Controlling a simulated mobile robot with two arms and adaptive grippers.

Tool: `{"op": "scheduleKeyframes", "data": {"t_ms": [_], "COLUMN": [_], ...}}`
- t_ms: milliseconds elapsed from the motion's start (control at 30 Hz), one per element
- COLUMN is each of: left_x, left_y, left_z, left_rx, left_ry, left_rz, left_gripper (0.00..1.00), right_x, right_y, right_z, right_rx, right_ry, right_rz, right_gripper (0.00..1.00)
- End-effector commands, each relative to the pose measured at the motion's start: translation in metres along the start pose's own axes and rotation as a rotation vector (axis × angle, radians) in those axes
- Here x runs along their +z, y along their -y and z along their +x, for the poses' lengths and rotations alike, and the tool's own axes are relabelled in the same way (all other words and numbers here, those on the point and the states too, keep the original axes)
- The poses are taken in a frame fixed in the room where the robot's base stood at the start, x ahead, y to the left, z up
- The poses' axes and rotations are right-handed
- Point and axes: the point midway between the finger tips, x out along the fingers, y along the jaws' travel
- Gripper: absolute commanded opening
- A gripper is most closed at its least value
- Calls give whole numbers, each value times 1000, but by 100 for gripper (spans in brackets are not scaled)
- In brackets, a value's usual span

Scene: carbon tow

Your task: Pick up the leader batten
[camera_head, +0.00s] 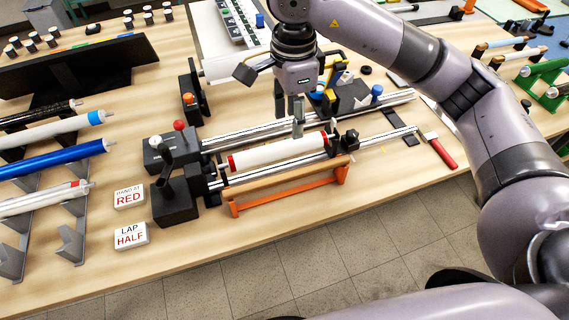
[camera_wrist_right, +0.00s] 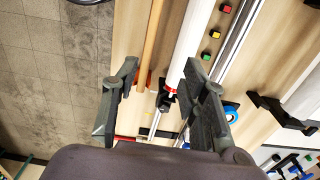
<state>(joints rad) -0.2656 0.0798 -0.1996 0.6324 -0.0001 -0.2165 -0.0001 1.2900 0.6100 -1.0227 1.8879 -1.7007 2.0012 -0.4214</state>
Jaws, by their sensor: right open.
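The leader batten appears to be the long pale wooden strip (camera_head: 284,178) lying across an orange stand (camera_head: 290,199) at the table's front edge. In the right wrist view the strip (camera_wrist_right: 152,42) runs up from between the fingertips, on the left side. My right gripper (camera_head: 291,118) points down, open and empty, above the winding rig. In the head view it shows behind the strip, over the white red-ended roll (camera_head: 278,152). Its two fingers stand wide apart in the right wrist view (camera_wrist_right: 160,72). My left gripper is out of view.
Parallel metal rails (camera_head: 375,146) run beside the roll, with a black end block (camera_head: 176,200) at left. A red-handled tool (camera_head: 441,152) lies right. Two lettered blocks (camera_head: 130,195) stand at the front left. Racked tubes (camera_head: 50,161) fill the far left.

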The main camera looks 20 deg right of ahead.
Motion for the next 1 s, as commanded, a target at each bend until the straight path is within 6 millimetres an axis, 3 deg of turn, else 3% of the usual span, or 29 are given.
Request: {"op": "scheduleKeyframes", "data": {"t_ms": [200,300,400,500,700,1000], "left_x": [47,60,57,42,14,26], "left_y": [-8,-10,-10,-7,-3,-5], "left_z": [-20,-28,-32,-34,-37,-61], "left_rx": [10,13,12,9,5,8], "left_ry": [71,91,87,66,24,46], "left_rz": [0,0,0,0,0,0], "left_gripper": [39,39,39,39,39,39], "right_x": [0,1,1,2,3,6], "right_y": [-3,-3,-3,-2,-4,-10], "right_z": [44,66,85,99,111,152], "right_rx": [9,9,7,5,5,6], "right_ry": [2,4,3,5,5,5], "right_rz": [0,0,0,0,-2,0], "right_gripper": [40,40,40,40,40,40]}}
